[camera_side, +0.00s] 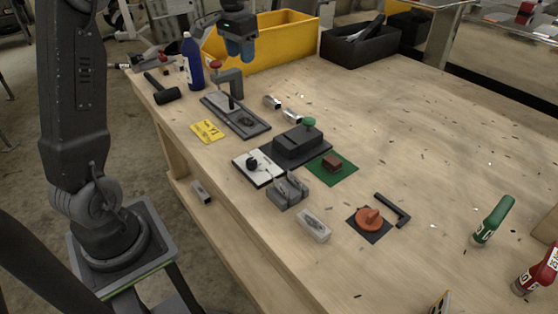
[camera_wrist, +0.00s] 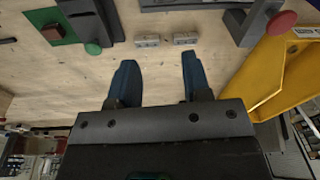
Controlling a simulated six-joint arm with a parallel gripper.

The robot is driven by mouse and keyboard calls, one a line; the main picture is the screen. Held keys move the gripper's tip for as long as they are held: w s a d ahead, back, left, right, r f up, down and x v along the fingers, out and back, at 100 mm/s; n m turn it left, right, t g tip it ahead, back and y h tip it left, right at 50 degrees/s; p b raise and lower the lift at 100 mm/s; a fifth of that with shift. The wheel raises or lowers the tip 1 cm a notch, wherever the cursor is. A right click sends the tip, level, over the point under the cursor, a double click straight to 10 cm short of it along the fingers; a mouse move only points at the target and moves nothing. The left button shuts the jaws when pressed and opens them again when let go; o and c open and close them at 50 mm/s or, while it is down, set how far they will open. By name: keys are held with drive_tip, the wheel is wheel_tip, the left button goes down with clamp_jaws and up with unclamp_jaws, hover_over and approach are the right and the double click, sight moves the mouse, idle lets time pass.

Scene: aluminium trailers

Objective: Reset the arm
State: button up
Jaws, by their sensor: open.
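My gripper (camera_side: 240,50) is high at the back of the bench, in front of the yellow bin (camera_side: 276,42). In the wrist view my gripper (camera_wrist: 158,60) shows two blue fingers spread apart with nothing between them. Past the fingertips, two small metal blocks (camera_wrist: 147,41) (camera_wrist: 186,38) lie on the bench. They also lie on the wood in the side view (camera_side: 271,102) (camera_side: 292,115), apart from the gripper.
A clamp fixture (camera_side: 240,118), blue bottle (camera_side: 193,62) and hammer (camera_side: 162,90) stand at the left back. A black device (camera_side: 298,146), green mat (camera_side: 333,168) and orange knob (camera_side: 369,217) are nearer. A black bin (camera_side: 360,46) is behind.

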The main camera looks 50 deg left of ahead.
drive_tip(key=s+d+r+t, duration=0.1)
drive_tip(key=s+d+r, duration=0.3)
drive_tip(key=d, duration=0.5)
drive_tip(key=s+d+f+t, duration=0.1)
drive_tip(key=s+d+f, duration=0.1)
drive_tip(key=s+d, duration=0.5)
drive_tip(key=s+d+f+m+t, duration=0.1)
drive_tip(key=s+d+f+t, duration=0.1)
drive_tip(key=s+d, duration=0.5)
drive_tip(key=s+f, duration=0.1)
drive_tip(key=s, duration=0.3)
drive_tip(key=shift+s+f+m+h, duration=0.15)
drive_tip(key=shift+s+m+h, duration=0.15)
